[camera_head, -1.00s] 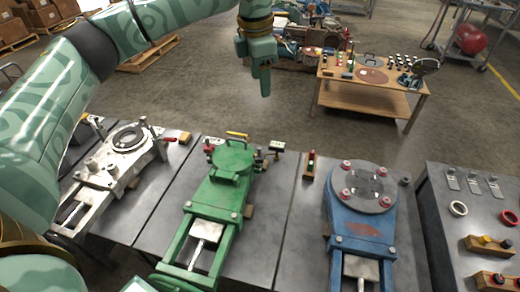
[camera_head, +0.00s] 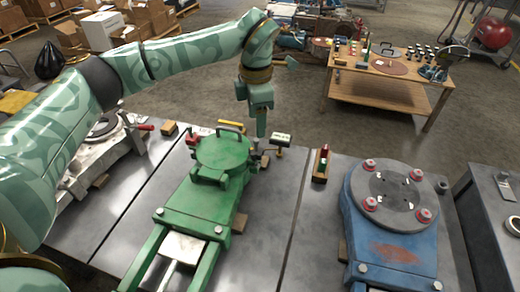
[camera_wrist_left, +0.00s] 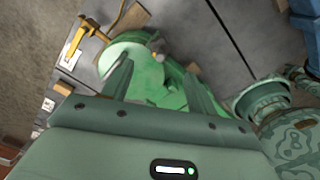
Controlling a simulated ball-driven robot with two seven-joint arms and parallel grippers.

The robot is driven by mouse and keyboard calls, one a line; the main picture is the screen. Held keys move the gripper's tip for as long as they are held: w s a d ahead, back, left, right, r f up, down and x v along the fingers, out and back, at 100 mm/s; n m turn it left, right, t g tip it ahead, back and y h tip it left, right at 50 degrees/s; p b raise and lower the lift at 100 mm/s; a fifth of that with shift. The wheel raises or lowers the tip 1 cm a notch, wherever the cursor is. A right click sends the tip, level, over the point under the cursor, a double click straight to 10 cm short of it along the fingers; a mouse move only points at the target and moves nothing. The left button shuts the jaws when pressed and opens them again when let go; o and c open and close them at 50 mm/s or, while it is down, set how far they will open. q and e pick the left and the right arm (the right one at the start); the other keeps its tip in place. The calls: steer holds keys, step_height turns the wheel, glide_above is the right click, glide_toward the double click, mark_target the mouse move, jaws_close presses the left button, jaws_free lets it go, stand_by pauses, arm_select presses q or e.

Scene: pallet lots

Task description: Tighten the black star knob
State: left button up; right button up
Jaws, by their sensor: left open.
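A green machine with a round top (camera_head: 222,152) stands on the grey bench. Small dark parts (camera_head: 265,160) sit at its right edge, close to my left gripper; they are too small to tell whether one is the black star knob. My left gripper (camera_head: 261,128) points down above the machine's far right side, apart from it. In the left wrist view my gripper (camera_wrist_left: 160,82) has its two fingers spread with nothing held between them, and the green round top (camera_wrist_left: 132,58) lies beyond. My right gripper is not in view.
A yellow-handled part (camera_head: 231,124) and a small sign (camera_head: 281,139) stand near the machine's far end. A blue machine (camera_head: 388,245) with a grey disc stands at right, a white machine (camera_head: 98,160) at left. A wooden table (camera_head: 385,92) is behind.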

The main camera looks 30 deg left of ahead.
mark_target(257, 150)
arm_select(q)
step_height(257, 150, down, 8)
steer(key=b, duration=0.3)
steer(key=shift+f, duration=0.25)
steer(key=shift+f+b, duration=0.5)
steer(key=shift+f, duration=0.15)
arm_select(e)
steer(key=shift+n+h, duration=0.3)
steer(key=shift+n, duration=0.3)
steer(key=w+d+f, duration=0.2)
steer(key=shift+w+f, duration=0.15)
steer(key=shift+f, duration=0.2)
arm_select(q)
steer(key=shift+c, duration=0.4)
steer(key=shift+r, duration=0.1)
steer(key=c, duration=0.9)
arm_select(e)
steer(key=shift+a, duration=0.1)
